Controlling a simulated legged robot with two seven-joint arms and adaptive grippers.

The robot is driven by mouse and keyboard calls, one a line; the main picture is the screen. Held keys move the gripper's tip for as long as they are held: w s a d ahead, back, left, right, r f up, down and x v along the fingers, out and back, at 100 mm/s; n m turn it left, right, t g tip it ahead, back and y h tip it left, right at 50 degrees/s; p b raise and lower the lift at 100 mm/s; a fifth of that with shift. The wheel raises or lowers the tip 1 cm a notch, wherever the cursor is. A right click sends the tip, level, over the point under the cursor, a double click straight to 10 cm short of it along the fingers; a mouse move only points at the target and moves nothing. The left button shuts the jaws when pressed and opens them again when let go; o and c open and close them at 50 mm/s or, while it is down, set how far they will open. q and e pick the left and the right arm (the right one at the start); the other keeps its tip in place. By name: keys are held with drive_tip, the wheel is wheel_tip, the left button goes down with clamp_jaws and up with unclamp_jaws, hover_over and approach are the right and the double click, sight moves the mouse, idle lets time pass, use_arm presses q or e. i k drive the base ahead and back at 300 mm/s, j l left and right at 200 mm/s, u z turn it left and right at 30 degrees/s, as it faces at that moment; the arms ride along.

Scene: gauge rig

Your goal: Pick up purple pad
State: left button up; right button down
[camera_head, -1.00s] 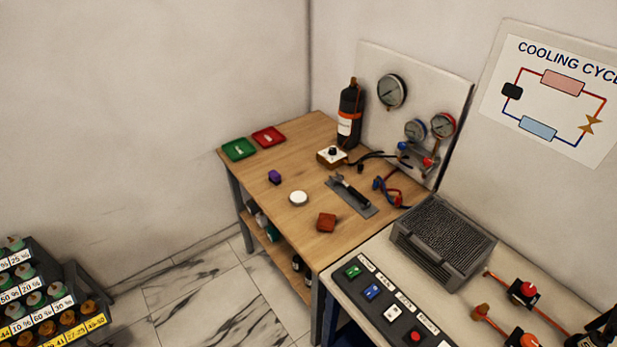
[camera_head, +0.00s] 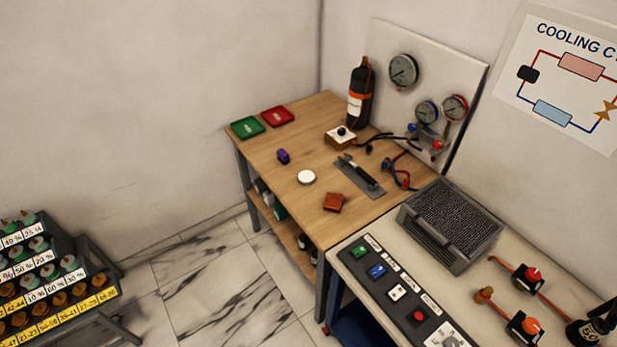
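The purple pad (camera_head: 284,156) is a small dark purple block. It lies on the wooden table (camera_head: 266,160) near its left edge, in front of the green tray (camera_head: 247,127) and the red tray (camera_head: 277,116). A white round disc (camera_head: 306,177) lies to its lower right, and a reddish-brown block (camera_head: 333,202) lies further along. Neither of my grippers shows in the head view.
A black bottle (camera_head: 360,92) and a gauge panel (camera_head: 425,62) stand at the table's back. A control bench (camera_head: 378,236) adjoins at right. A rack of labelled bottles (camera_head: 50,282) stands lower left. Marble floor between is clear.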

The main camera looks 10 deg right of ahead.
sight(283, 156)
drive_tip(key=z, duration=0.35)
drive_tip(key=i+j+z, duration=0.1)
drive_tip(key=j+z, duration=0.2)
drive_tip(key=z, duration=0.15)
drive_tip(key=j+z, duration=0.3)
drive_tip(key=z, duration=0.15)
drive_tip(key=j+z, duration=0.7)
drive_tip(key=z, duration=0.2)
